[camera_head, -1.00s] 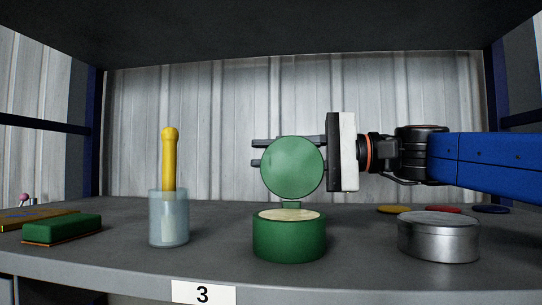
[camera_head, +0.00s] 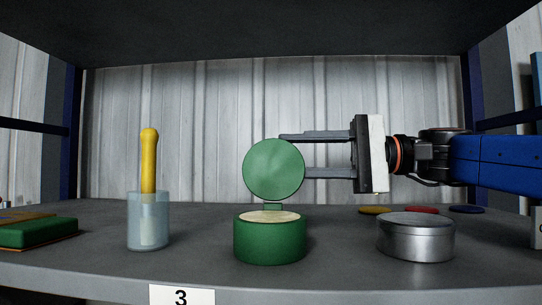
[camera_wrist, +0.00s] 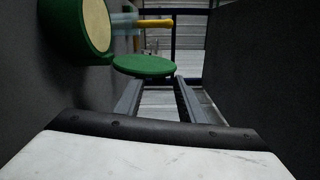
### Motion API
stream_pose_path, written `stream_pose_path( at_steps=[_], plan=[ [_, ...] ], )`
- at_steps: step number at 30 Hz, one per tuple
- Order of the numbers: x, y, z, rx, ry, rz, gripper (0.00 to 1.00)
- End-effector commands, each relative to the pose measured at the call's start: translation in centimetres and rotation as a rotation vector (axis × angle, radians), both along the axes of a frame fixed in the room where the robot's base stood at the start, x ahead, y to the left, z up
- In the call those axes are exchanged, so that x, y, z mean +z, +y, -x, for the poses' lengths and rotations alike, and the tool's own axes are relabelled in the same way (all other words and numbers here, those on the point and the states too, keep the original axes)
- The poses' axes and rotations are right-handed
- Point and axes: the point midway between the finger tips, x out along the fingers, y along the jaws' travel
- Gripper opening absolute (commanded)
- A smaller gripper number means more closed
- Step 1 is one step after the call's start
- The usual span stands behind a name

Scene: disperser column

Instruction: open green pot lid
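The green pot (camera_head: 270,241) stands upright on the shelf, with a pale surface showing in its mouth. Its round green lid (camera_head: 274,169) stands raised on the hinge at the pot's back, facing the head camera. My gripper (camera_head: 292,156) reaches in from the right, its two fingers spread apart with nothing between them. The upper finger shows just above the lid's top edge; the lower finger's tip is hidden behind the lid. In the wrist view, the lid (camera_wrist: 145,66) lies just beyond the open gripper's fingertips (camera_wrist: 158,82); I cannot tell whether they touch.
A clear cup (camera_head: 148,222) with a yellow-handled tool (camera_head: 149,165) stands left of the pot. A green block (camera_head: 38,233) lies farther left. A round metal tin (camera_head: 416,238) stands right, before several coloured discs (camera_head: 421,210). The shelf above limits height.

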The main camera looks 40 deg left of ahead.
Motion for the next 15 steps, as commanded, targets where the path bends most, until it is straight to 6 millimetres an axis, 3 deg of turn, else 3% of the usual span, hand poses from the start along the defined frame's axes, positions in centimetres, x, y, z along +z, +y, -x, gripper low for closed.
stream_pose_path(
  at_steps=[15],
  plan=[
    [0.0,-6.9,-4.3,-0.002,0.000,0.000,0.36]
  ],
)
